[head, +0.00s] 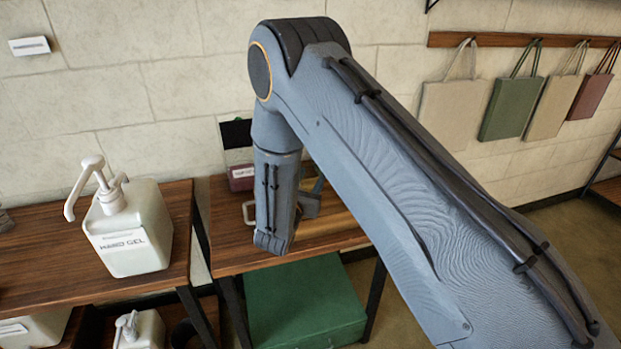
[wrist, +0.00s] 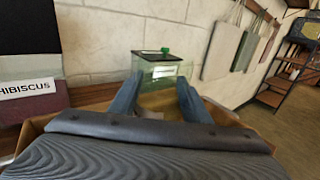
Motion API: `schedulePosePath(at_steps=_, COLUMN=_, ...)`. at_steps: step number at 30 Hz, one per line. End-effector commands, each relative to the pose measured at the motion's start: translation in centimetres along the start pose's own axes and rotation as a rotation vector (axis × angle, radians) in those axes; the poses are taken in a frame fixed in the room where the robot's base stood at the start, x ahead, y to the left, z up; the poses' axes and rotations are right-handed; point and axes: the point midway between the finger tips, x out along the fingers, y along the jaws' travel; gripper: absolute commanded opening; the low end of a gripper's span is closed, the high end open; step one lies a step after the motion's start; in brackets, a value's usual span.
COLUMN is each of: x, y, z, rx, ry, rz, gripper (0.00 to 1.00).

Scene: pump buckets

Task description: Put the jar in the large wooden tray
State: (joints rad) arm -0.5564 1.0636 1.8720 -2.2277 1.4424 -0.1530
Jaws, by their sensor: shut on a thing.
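The jar (wrist: 160,67) is clear, greenish glass with a dark lid and a green knob. It shows in the wrist view between and beyond the fingers of my gripper (wrist: 158,97), which is shut on it; the contact is partly hidden. A brown wooden rim (wrist: 247,122), seemingly of the large wooden tray, runs around below the fingers; most of it is hidden by my wrist. I cannot tell whether the jar touches the tray floor. In the head view my arm hides the jar, and my gripper (head: 309,198) is mostly hidden above the middle table.
A dark red box labelled Hibiscus (wrist: 30,105) stands close on the left. The middle table (head: 232,250) has a green box (head: 305,305) beneath it. A hand gel pump bottle (head: 128,235) stands on the left table. Bags (head: 510,107) hang on the wall.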

Motion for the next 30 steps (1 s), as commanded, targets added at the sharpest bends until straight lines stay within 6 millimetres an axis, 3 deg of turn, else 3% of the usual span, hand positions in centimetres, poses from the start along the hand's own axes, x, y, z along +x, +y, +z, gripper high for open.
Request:
schedulePosePath(at_steps=15, x=0.0, y=0.0, z=-1.4, rx=-0.001, ry=0.002, rz=0.0, gripper=0.1)
schedulePosePath(at_steps=16, x=-0.1, y=-0.1, z=-1.4, rx=-0.002, ry=0.004, rz=0.001, gripper=0.47)
schedulePosePath(at_steps=19, x=-0.1, y=-0.1, z=-1.6, rx=-0.003, ry=0.007, rz=0.001, gripper=0.62)
schedulePosePath(at_steps=30, x=-0.2, y=-0.1, z=-1.6, rx=-0.005, ry=0.012, rz=0.001, gripper=0.62)
